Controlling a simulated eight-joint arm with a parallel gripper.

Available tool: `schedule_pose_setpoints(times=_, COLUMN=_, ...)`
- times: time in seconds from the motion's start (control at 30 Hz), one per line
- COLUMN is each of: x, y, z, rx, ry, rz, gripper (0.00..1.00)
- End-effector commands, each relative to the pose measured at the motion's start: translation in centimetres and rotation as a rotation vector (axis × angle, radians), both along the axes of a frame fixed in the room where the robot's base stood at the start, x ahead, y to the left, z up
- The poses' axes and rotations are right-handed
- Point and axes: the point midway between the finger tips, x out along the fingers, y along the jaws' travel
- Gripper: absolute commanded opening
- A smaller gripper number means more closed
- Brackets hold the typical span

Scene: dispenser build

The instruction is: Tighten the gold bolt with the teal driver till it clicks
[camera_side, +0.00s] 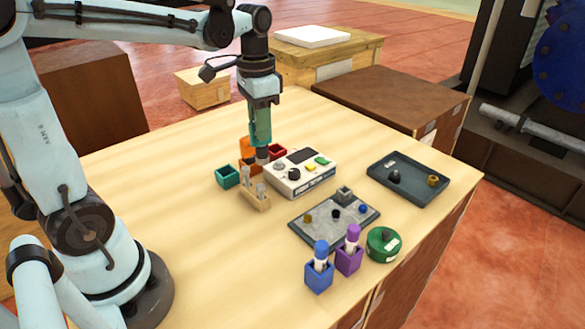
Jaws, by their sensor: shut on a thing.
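My gripper (262,99) is shut on the teal driver (261,125) and holds it upright, its dark lower end close to the left corner of a white box. I cannot tell whether that end touches anything. A gold bolt (308,218) sits on the left part of the grey plate (325,237), away from the driver. A dark bolt (336,213) and a blue bolt (362,209) are on the same plate. The teal holder (227,177) stands empty, left of the driver.
The white box (312,182) has knobs and a dark screen. Orange (246,144) and red (277,150) holders and a wooden peg block (257,201) crowd the driver. Blue (319,277) and purple (348,262) holders contain drivers. A dark tray (408,193) lies right.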

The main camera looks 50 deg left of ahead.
Motion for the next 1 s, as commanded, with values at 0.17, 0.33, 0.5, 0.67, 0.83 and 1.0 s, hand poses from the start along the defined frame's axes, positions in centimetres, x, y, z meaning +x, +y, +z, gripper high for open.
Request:
schedule_pose_setpoints(times=0.17, x=1.2, y=-6.7, z=-0.5, rx=0.000, ry=0.000, rz=-0.149, gripper=0.00)
schedule_pose_setpoints(times=0.33, x=1.3, y=-11.2, z=-0.8, rx=0.000, ry=0.000, rz=-0.242, gripper=0.00)
schedule_pose_setpoints(times=0.5, x=1.1, y=-13.3, z=-1.0, rx=0.000, ry=0.000, rz=-0.286, gripper=0.00)
schedule_pose_setpoints(times=0.67, x=1.1, y=-13.7, z=-1.4, rx=0.000, ry=0.000, rz=-0.294, gripper=0.00)
schedule_pose_setpoints(times=0.83, x=1.1, y=-13.7, z=-2.4, rx=0.000, ry=0.000, rz=-0.293, gripper=0.00)
schedule_pose_setpoints(times=1.0, x=1.1, y=-13.6, z=-3.6, rx=0.000, ry=0.000, rz=-0.292, gripper=0.00)
